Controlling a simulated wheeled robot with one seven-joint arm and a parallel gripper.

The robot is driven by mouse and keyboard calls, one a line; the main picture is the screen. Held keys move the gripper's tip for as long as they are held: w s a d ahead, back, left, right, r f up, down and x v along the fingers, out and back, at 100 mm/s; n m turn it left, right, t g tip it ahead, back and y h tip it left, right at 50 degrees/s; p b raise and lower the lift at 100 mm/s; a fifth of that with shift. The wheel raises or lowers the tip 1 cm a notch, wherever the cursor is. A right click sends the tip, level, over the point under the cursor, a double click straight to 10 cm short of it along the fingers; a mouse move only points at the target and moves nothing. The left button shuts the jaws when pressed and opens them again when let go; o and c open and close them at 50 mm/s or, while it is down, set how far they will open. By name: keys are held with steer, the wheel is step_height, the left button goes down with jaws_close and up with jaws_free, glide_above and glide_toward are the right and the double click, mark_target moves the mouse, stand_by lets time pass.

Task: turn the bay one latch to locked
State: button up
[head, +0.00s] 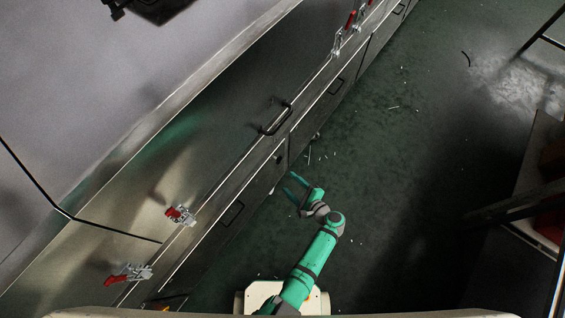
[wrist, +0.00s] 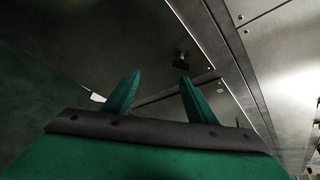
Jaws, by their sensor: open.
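My gripper (head: 289,182) is open and empty beside the lower panels of the long metal dryer (head: 215,140). Its two green fingers also show apart in the wrist view (wrist: 160,76). A small dark knob (head: 279,158) sits on the lower panel just beyond the fingertips; a dark knob (wrist: 181,61) shows past the right finger in the wrist view, apart from it. No label is readable, so I cannot tell whether this knob is the bay one latch or which way it is turned. Red-handled clamps (head: 180,214) (head: 130,273) stand along the dryer's edge.
A black bar handle (head: 277,117) sticks out above the gripper, and another handle (head: 233,213) is on a lower panel. More red clamps (head: 350,20) are farther along. The green floor (head: 400,150) right of the arm is mostly clear, with scattered bits.

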step_height(320, 180, up, 2)
steer(key=w+d, duration=0.2)
steer(key=w, duration=0.1)
steer(key=r+x, duration=0.1)
steer(key=x, duration=0.9)
steer(key=shift+m+t+y, duration=0.4)
steer(key=shift+w+a+r, duration=0.1)
steer(key=shift+a, duration=0.05)
steer(key=shift+c, duration=0.7)
steer(key=c, duration=0.9)
